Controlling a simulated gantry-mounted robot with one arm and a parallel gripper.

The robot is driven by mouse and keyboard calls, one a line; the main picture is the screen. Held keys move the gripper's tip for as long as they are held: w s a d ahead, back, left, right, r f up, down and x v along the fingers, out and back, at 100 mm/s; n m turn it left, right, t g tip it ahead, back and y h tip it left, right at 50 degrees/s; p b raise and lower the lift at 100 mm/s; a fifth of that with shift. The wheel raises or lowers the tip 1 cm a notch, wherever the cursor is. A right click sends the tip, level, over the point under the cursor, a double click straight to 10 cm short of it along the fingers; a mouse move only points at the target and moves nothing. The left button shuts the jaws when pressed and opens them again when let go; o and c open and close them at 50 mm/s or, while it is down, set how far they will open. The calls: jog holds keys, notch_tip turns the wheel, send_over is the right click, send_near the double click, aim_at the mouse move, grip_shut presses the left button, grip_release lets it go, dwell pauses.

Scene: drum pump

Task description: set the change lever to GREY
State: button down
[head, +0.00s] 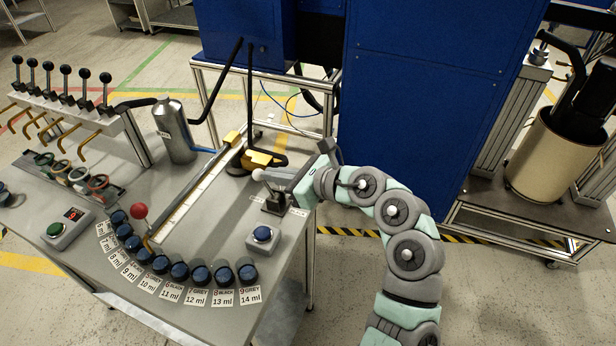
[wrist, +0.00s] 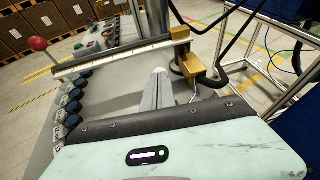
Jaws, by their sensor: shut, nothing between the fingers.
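The change lever has a dark base (head: 273,204) near the right edge of the grey table in the head view. Small white labels (head: 298,212) lie beside the base, too small to read. A pale round knob (head: 258,175), which looks like the lever's, shows just left of my gripper (head: 270,177). In the wrist view the pale knob (wrist: 158,70) sits at the tips of my gripper's fingers (wrist: 158,80). My gripper is shut with nothing between the fingers. Whether it touches the knob I cannot tell. The lever's shaft is largely hidden.
A blue button box (head: 263,236) stands in front of the lever. Dark knobs with ml labels curve along the front, near a red ball (head: 139,211). A metal bottle (head: 174,130) stands behind.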

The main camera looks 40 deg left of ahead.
jog(key=shift+s+a, duration=0.25)
jog(key=shift+a, duration=0.25)
jog(key=shift+f, duration=0.1)
dwell(0.4)
jog(key=shift+d+r, duration=0.15)
jog(key=shift+r, duration=0.2)
jog(key=a+r+p+v, duration=0.1)
jog(key=r+p+v, duration=0.1)
jog(key=v, duration=1.1)
jog(key=shift+d+r+p, duration=0.2)
jog(key=shift+r+p, duration=0.1)
jog(key=shift+p, duration=0.2)
jog(key=shift+s, duration=0.15)
